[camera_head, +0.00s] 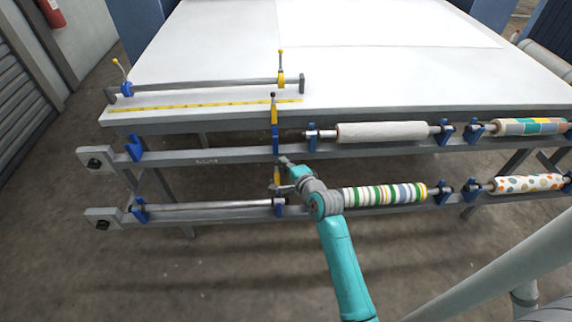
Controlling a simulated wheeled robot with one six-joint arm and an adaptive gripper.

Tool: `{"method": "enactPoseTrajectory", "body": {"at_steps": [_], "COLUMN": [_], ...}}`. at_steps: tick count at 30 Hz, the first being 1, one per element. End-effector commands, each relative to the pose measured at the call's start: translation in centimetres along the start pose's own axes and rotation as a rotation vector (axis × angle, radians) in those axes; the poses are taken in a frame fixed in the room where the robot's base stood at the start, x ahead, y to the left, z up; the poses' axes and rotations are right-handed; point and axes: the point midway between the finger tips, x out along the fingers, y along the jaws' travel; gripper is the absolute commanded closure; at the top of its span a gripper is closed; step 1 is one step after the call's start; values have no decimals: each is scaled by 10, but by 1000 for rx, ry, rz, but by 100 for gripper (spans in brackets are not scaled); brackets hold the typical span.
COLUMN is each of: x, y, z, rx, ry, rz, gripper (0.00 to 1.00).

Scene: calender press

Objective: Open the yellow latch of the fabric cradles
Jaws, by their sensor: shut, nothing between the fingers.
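One yellow latch (275,115) stands upright with a dark knob on top, above the blue cradle (276,141) on the upper rail. Another yellow latch (277,176) rises above the blue cradle (279,207) on the lower rail, partly hidden by my gripper. My gripper (284,163) is shut and empty, just right of the lower latch and below the upper rail. I cannot tell whether it touches either latch. A bare steel bar (205,206) lies in the lower left cradles. The upper left cradle (134,148) is empty.
On the white table (200,50), a steel bar (205,84) with yellow-handled ends lies behind a yellow ruler (200,105). Right of my arm, a white roll (380,131), a striped roll (384,194) and patterned rolls rest on the rails. The floor in front is clear.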

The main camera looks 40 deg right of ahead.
Motion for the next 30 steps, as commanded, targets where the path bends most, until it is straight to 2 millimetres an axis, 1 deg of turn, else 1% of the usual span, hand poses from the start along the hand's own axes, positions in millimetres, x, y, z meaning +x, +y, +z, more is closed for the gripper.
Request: {"method": "enactPoseTrajectory", "body": {"at_steps": [7,13,16,26,30], "x": [-3,-14,-18,-18,-26], "y": [1,-1,-2,-3,-2], "z": [2,6,8,8,8], "rx": [-13,-45,-45,-45,-44], "ry": [-3,-1,-1,-1,0], "rz": [-28,-102,-101,-101,-100], "gripper": [100,100,100,100,100]}}
